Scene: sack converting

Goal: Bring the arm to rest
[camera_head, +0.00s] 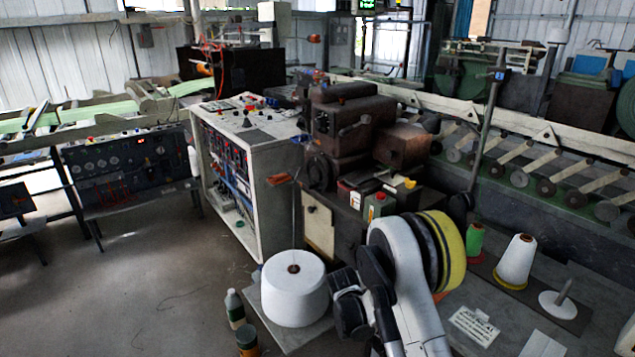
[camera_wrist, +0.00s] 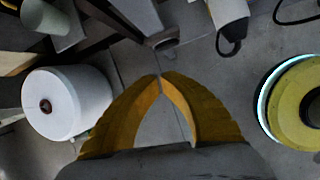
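My gripper (camera_wrist: 160,77) shows in the wrist view. Its two orange-yellow fingers curve inward and their tips meet, with only bare grey floor visible in the gap between them. It holds nothing. In the head view my white arm (camera_head: 408,285) is folded at the lower middle, and the fingers cannot be made out there. A large white thread cone (camera_head: 293,290) stands just left of the arm; a large white cone (camera_wrist: 68,104) also shows left of the fingers in the wrist view, apart from them.
Right of the arm are a green spool (camera_head: 475,240), a white cone (camera_head: 515,262), a disc with a peg (camera_head: 558,304) and a label card (camera_head: 475,326). A bottle (camera_head: 235,308) stands left. A control cabinet (camera_head: 245,175) and machine (camera_head: 345,135) stand behind. Floor at left is clear.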

